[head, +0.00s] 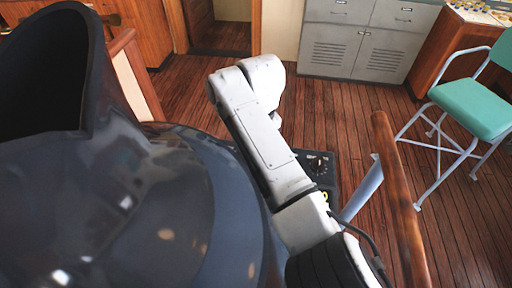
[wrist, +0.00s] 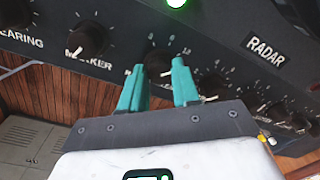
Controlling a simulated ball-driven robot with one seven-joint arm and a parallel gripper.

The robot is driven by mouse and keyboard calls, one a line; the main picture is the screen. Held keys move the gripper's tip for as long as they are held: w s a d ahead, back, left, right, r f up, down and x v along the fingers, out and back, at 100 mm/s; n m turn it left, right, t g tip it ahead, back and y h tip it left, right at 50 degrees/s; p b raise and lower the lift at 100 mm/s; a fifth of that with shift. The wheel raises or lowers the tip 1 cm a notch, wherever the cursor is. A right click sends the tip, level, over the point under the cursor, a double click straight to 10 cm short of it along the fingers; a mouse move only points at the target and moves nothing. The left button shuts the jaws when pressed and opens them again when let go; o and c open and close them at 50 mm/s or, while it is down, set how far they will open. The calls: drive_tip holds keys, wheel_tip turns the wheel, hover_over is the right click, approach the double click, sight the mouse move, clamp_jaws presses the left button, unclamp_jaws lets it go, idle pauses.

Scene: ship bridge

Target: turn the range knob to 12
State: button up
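The wrist view shows a dark radar panel (wrist: 225,35) with several black knobs and white markings. A black knob (wrist: 158,61) with numbers around it sits between my fingertips; its label is mostly hidden by a finger, so I cannot read it as RANGE for sure. My gripper (wrist: 160,80) has two teal fingers, apart, one on each side of this knob in the picture. I see no clear contact with it. The knob's pointer is not clear to see. In the head view my arm covers much of the panel (head: 318,165), and my gripper is hidden.
The marker knob (wrist: 87,40) is left of my fingers; another knob (wrist: 212,85) is close to the right finger. A green lamp (wrist: 176,3) glows above. A wooden rail (head: 400,200) and a green chair (head: 475,105) stand right of my arm.

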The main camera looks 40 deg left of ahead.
drive_tip(key=o, duration=0.5)
drive_tip(key=shift+c, duration=0.2)
wheel_tip(320, 180, up, 11)
drive_tip(key=shift+w, duration=0.25)
drive_tip(key=shift+d+f, duration=0.15)
idle(0.4)
